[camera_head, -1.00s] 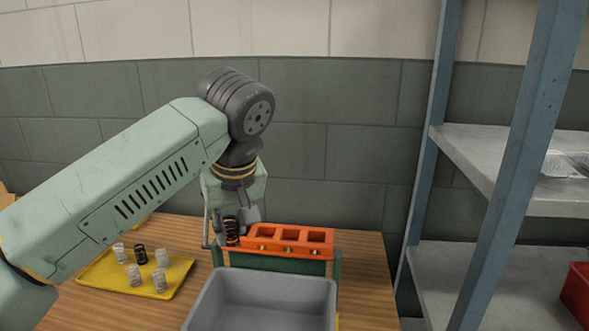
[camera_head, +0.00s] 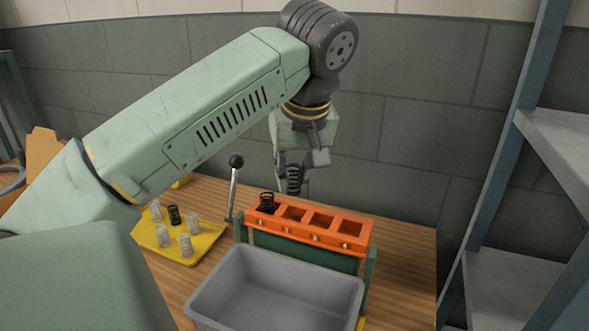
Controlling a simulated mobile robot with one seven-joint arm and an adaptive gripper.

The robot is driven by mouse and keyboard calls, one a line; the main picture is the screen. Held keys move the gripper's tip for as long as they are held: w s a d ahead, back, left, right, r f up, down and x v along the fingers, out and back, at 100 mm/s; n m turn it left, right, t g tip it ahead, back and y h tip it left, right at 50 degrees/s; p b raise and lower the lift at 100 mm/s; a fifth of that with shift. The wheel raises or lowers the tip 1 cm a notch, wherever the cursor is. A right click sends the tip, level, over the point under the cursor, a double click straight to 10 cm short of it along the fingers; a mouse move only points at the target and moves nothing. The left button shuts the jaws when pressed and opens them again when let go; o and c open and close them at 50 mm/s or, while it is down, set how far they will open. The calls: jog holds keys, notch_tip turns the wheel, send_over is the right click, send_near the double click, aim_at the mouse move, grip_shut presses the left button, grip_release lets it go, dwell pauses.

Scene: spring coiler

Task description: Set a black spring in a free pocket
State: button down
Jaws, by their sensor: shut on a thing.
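My gripper (camera_head: 294,186) is shut on a black spring (camera_head: 293,178), which it holds upright at the back of the orange block (camera_head: 308,234), near the second pocket from the left. Whether the spring's lower end touches the block I cannot tell. Another black spring (camera_head: 267,200) stands in the block's leftmost pocket. The other three pockets, the second (camera_head: 293,214), third (camera_head: 321,221) and rightmost (camera_head: 350,228), look empty. One more black spring (camera_head: 174,215) stands on the yellow tray (camera_head: 207,240) at the left, among several pale springs (camera_head: 185,246).
A lever with a black knob (camera_head: 236,160) rises at the block's left end. A grey bin (camera_head: 275,295) stands in front of the block. The wooden table (camera_head: 405,265) is clear to the right. A metal shelf (camera_head: 515,270) stands at the far right.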

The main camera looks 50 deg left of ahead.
aim_at(296, 194)
jog(key=shift+f+b, duration=1.9)
jog(key=shift+f, duration=1.05)
jog(key=shift+s+d+f, duration=0.1)
jog(key=c, duration=1.3)
grip_release()
jog(key=shift+f, duration=0.15)
